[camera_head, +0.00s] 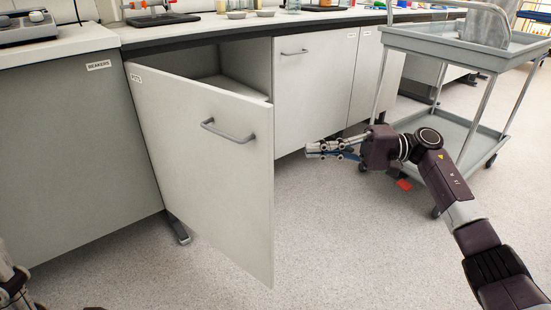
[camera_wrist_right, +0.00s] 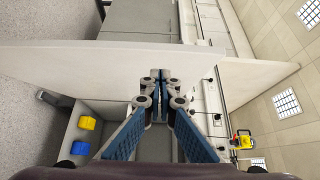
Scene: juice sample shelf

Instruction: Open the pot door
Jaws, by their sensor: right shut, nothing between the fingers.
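The pale door labelled POTS (camera_head: 205,175) stands partly open, swung out from its left side. Its grey bar handle (camera_head: 228,131) is on the outer face near the free edge. My right gripper (camera_head: 307,149) is shut and empty, to the right of the door's free edge, with a visible gap in the head view. In the right wrist view, the closed fingers (camera_wrist_right: 159,76) point at a pale panel (camera_wrist_right: 90,58), likely this door; contact cannot be told. Part of my left arm shows at the lower left edge; its fingers cannot be made out.
The cabinet interior (camera_head: 205,62) shows behind the door. A grey trolley (camera_head: 445,45) stands at the right, near my right arm. The BEAKERS cabinet (camera_head: 75,130) is at the left. The floor (camera_head: 330,240) in front is clear.

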